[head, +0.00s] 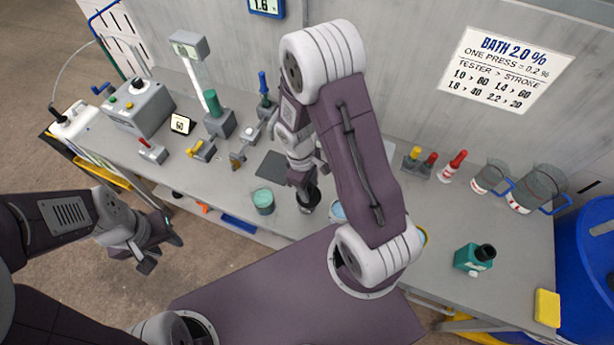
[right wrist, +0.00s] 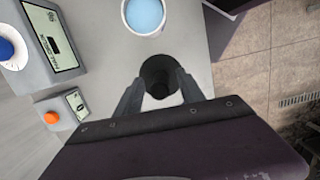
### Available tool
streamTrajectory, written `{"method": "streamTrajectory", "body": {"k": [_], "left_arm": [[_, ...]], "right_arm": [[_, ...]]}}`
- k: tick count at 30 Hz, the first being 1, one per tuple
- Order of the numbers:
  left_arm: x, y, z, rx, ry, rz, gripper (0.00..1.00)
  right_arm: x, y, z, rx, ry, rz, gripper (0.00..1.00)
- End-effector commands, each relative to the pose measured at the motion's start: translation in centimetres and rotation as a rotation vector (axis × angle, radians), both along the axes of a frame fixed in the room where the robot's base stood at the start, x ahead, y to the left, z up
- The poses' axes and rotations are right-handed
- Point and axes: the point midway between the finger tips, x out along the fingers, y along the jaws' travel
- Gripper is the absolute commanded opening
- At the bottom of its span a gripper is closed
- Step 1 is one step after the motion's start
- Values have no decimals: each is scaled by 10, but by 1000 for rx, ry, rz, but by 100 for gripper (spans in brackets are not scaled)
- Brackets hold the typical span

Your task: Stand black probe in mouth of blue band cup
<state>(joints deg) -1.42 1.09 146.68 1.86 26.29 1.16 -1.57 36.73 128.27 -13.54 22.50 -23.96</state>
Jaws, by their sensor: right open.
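My right gripper (head: 303,187) points down over the bench. It is open, with its fingers on either side of a dark, round, open-topped vessel (head: 310,204). The right wrist view shows this vessel (right wrist: 158,70) between the fingertips (right wrist: 158,88); I cannot tell whether they touch it. A white-rimmed cup of light blue liquid (right wrist: 145,14) stands close by; in the head view this cup (head: 337,211) is partly behind my right arm. A cup with teal contents (head: 263,200) stands to the left. No blue band or black probe can be made out clearly. My left gripper (head: 166,250) is open and empty, off the bench's front.
A dark mat (head: 272,167) lies behind the cups. Stands and small devices fill the bench's left and back. A blue barrel (head: 590,240) stands beyond the right end.

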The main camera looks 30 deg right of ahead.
Motion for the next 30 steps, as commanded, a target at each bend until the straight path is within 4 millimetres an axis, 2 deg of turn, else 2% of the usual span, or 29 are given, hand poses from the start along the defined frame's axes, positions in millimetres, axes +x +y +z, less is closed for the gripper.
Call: {"method": "streamTrajectory", "body": {"k": [4,12,13,17,18,20,21,22,30], "left_arm": [[0,0,0,0,0,0,36],[0,0,0,0,0,0,36],[0,0,0,0,0,0,36],[0,0,0,0,0,0,36],[0,0,0,0,0,0,36],[0,0,0,0,0,0,36],[0,0,0,0,0,0,36],[0,0,0,0,0,0,36],[0,0,4,0,0,0,36]], "right_arm": [[-2,-1,-14,0,1,0,46],[-2,-1,-16,1,-1,0,46],[-2,-1,-16,1,-1,0,41],[-2,-1,-16,1,-1,0,4],[-2,-1,-16,1,-1,0,0],[-2,-1,-16,1,-1,0,0],[-2,-1,-16,1,-1,0,9],[-2,-1,-16,1,-1,0,1],[-2,-1,-12,1,-1,0,0]]}}
